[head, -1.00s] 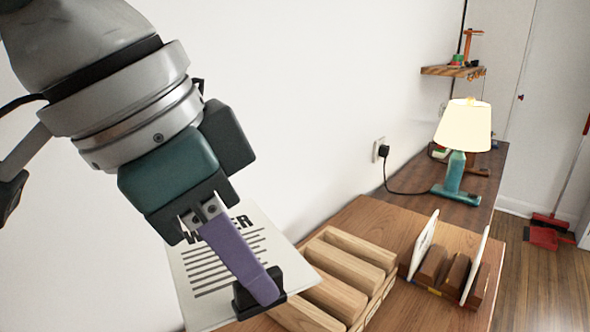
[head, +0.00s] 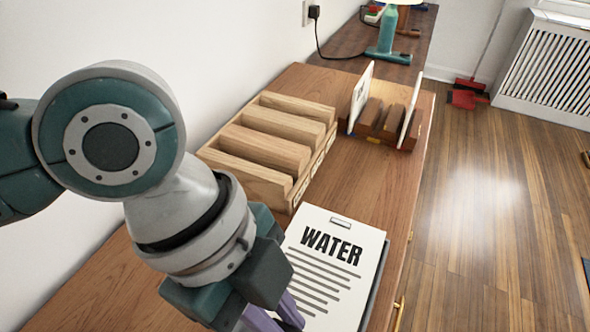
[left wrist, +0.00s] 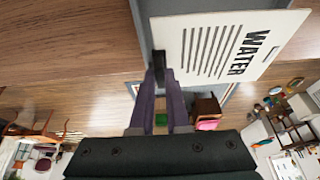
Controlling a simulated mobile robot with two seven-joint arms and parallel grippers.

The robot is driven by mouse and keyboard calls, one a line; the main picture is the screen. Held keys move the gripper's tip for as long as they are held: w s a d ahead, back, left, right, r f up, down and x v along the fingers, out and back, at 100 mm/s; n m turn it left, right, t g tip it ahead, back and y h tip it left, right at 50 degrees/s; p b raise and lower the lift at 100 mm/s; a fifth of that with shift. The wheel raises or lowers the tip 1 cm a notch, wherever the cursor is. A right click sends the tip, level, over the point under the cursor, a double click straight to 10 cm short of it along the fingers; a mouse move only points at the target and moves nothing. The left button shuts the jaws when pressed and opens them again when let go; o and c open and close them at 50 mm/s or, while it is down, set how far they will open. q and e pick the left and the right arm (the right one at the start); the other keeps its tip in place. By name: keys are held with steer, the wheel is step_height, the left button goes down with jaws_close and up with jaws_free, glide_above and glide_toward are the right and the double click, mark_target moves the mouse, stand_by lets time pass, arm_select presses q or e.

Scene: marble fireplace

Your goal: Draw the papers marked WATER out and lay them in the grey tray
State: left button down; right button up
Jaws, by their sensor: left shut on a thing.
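A white paper marked WATER (head: 325,262) is near the front right of the wooden desk, its heading face up. It also shows in the left wrist view (left wrist: 215,45). My left gripper (head: 284,317) is shut on the paper's lower left edge; its purple fingers show in the left wrist view (left wrist: 160,70). A dark grey edge, likely the grey tray (head: 377,286), shows along the paper's right side. The paper covers most of it, and I cannot tell whether the paper touches it. My right gripper is out of view.
A slatted wooden rack (head: 262,148) stands against the wall side of the desk (head: 370,190). Beyond it, a small holder (head: 383,118) has brown blocks between two white upright panels. A teal lamp (head: 388,45) stands farther back. Open floor lies to the right.

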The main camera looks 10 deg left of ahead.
arm_select(q)
step_height(320, 180, down, 4)
steer(key=b, duration=0.3)
steer(key=shift+r+b, duration=0.1)
steer(key=shift+b, duration=0.2)
steer(key=shift+f+b, duration=1.05)
steer(key=shift+f, duration=0.65)
steer(key=c, duration=0.8)
jaws_free()
steer(key=shift+r, duration=0.1)
step_height(320, 180, up, 8)
steer(key=p, duration=0.8)
